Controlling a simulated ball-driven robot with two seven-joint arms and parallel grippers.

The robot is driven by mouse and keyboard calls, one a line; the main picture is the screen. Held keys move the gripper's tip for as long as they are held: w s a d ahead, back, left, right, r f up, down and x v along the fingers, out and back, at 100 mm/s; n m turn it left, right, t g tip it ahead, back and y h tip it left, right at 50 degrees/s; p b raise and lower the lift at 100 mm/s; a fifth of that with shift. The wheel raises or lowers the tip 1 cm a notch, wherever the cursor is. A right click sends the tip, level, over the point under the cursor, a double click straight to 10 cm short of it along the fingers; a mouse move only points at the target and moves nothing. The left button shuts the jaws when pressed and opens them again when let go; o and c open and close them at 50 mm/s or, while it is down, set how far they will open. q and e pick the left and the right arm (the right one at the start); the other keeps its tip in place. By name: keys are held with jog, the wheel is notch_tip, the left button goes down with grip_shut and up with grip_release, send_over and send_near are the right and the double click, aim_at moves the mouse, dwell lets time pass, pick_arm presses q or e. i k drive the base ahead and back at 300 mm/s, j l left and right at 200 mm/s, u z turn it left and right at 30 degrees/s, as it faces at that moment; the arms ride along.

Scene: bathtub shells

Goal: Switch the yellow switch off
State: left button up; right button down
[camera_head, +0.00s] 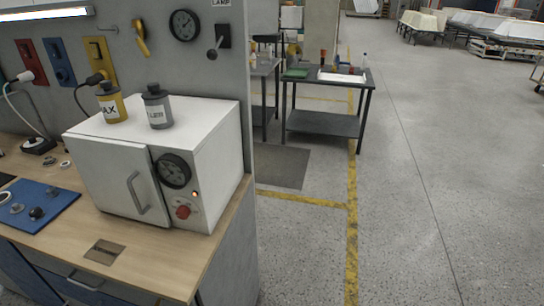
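The yellow switch plate (100,58) is on the grey wall panel at the upper left, right of a blue plate (59,62) and a red plate (31,62). A black plug (96,79) with a cable sits at its lower part. A small toggle seems to show on its upper part, but it is too small to tell its position. A yellow can partly stands in front of its lower edge. Neither of my grippers is in view.
A white oven-like box (215,140) stands on the wooden bench, with a yellow can (111,103) and a grey can (157,107) on top. A black lever (214,48) is under a LAMP label. A blue mat (40,204) lies left. Open floor is right.

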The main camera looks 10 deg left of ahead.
aim_at(94, 52)
jog(key=u, duration=1.35)
jog(key=j+z, duration=0.1)
jog(key=z, duration=0.3)
jog(key=i+j+z, duration=0.1)
jog(key=z, duration=0.25)
jog(key=j+z, duration=0.1)
jog(key=z, duration=0.3)
jog(key=j+z, duration=0.15)
jog(key=z, duration=0.2)
jog(key=j+z, duration=0.2)
jog(key=j, duration=0.25)
jog(key=k+j+z, duration=0.2)
jog(key=j, duration=0.2)
jog(key=j+z, duration=0.2)
jog(key=j, duration=0.25)
jog(key=k+j+z, duration=0.2)
jog(key=j, duration=0.15)
jog(key=k+j+z, duration=0.2)
jog(key=j, duration=0.2)
jog(key=k+j, duration=0.15)
jog(key=j, duration=0.2)
jog(key=k+j, duration=0.1)
jog(key=j, duration=0.25)
jog(key=k+j, duration=0.15)
jog(key=j, duration=0.15)
jog(key=k+j, duration=0.1)
jog(key=j, duration=0.25)
jog(key=z, duration=0.05)
